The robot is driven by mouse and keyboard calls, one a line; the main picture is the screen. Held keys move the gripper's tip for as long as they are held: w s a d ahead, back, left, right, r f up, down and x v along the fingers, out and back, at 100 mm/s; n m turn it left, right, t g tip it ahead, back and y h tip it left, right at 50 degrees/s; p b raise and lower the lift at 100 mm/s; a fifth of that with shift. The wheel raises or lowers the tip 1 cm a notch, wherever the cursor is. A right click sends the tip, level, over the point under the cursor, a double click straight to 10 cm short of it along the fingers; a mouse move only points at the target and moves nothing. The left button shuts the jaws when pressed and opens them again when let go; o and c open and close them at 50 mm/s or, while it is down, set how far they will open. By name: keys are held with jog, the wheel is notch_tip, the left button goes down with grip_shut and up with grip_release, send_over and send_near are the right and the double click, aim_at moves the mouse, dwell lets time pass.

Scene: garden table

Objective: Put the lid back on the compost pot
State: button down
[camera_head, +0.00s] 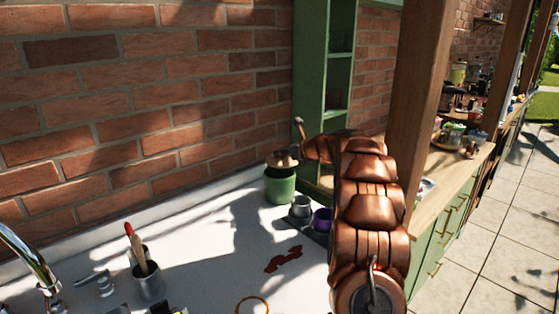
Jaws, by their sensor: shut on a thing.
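The compost pot (281,188) is green and stands upright at the back of the white table, near the brick wall. Its dark opening shows at the top. The tan lid (281,160) is just above the pot's opening, at the end of my arm. My gripper (291,154) is shut on the lid. The fingertips are small and partly hidden, and I cannot tell whether the lid touches the rim.
A grey cup (300,207) and a purple cup (323,219) stand right of the pot. A holder (147,280) with tools and a tap (30,255) are at the front left. A green shelf (323,85) rises behind. The table's middle is mostly clear.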

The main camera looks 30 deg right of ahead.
aim_at(284, 161)
jog(key=shift+w+a+f, duration=0.1)
jog(key=shift+w+a, duration=0.15)
jog(key=shift+w, duration=0.25)
jog(key=shift+w+f, duration=0.15)
jog(key=shift+f, duration=1.65)
jog(key=shift+a+f, duration=0.1)
jog(key=shift+f, duration=0.25)
jog(key=c, duration=1)
grip_release()
jog(key=shift+o, duration=0.2)
jog(key=shift+r, duration=0.4)
jog(key=b+v, duration=0.2)
jog(key=v, duration=1)
